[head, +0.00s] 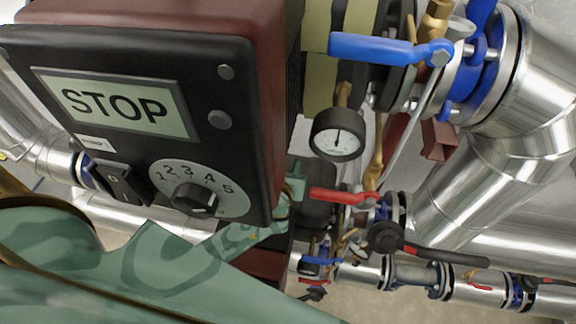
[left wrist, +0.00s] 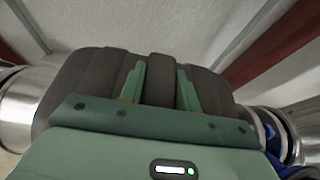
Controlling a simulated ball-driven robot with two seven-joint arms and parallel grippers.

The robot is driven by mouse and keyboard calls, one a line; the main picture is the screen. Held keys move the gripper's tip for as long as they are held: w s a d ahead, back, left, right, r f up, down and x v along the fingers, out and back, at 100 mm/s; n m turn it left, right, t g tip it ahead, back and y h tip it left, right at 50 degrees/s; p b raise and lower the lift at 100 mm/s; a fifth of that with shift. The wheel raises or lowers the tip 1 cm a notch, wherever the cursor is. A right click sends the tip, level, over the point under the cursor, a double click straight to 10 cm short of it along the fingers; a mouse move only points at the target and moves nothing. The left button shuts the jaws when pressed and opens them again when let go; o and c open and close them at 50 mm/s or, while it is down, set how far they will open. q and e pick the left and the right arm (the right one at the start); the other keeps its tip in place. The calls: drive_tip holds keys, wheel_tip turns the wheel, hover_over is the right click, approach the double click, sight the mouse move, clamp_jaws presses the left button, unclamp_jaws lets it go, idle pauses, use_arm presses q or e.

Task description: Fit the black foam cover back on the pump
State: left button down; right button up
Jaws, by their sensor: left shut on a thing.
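The black foam cover (left wrist: 85,85) fills the middle of the left wrist view as a dark, ribbed, rounded shell with a raised ridge. My left gripper (left wrist: 160,72) has its two green fingers on either side of that ridge and is shut on it. In the head view my left gripper (head: 292,185) reaches behind the control box, and a dark part of the cover (head: 318,195) shows just right of it. The pump itself is hidden, and I cannot tell whether the cover is seated on it. My right gripper is not in view.
A control box (head: 150,60) with a STOP display hides much of the left arm's reach. A red lever (head: 340,196), a pressure gauge (head: 337,135) and a blue lever (head: 375,47) are close by on the right. Silver pipe (left wrist: 15,110) lies left of the cover.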

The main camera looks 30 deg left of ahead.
use_arm(q)
drive_tip(key=shift+f+b, duration=0.5)
drive_tip(key=shift+f, duration=0.35)
unclamp_jaws()
drive_tip(key=shift+s, duration=0.1)
idle(0.6)
